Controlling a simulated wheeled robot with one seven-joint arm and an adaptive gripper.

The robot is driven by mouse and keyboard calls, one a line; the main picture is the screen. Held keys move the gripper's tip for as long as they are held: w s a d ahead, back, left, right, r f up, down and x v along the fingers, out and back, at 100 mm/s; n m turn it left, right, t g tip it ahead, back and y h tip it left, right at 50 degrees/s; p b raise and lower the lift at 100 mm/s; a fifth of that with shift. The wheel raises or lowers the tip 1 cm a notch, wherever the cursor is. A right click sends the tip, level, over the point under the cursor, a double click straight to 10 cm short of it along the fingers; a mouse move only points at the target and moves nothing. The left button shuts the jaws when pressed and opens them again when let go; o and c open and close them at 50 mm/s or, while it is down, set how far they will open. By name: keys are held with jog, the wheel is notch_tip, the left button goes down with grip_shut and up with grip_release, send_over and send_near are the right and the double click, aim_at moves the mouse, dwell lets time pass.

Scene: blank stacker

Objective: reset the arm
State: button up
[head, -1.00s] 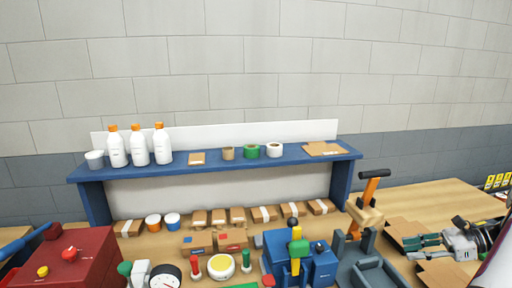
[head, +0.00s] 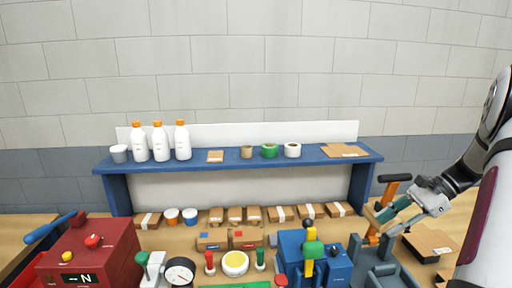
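My gripper (head: 393,220) is at the right in the head view, at the end of my arm reaching in from the right edge. Its two grey-green fingers point down and left and look apart, with no object clearly held between them. It lies in front of or close beside the tan block (head: 374,214) on the orange-posted device with a black handle (head: 394,178). I cannot tell whether the fingers touch that block.
A blue shelf (head: 330,162) holds white bottles (head: 159,143), tape rolls and cardboard. Below are small boxes (head: 234,215), a red machine (head: 112,246), a dial gauge (head: 180,271) and a blue machine (head: 332,266). A grey fixture (head: 382,270) and cardboard (head: 428,240) lie under my arm. Space above the shelf is clear.

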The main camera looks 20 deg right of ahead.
jog(key=w+a+r+n+g+h, duration=0.15)
jog(key=a+r+n, duration=0.35)
jog(key=a, duration=0.5)
jog(key=w+a+r+n+g+h, duration=0.1)
jog(key=a+r+n+g+h, duration=0.25)
jog(key=a, duration=0.75)
jog(key=s+a+r+n+t+h, duration=0.1)
jog(key=s+a+r+n+t, duration=0.1)
jog(key=s+a+n, duration=0.3)
jog(key=s+a+r+n+t+h, duration=0.2)
jog(key=s+a+n+t, duration=0.2)
jog(key=a, duration=0.6)
jog(key=s+n, duration=0.2)
jog(key=n, duration=0.1)
jog(key=shift+r+b, duration=0.3)
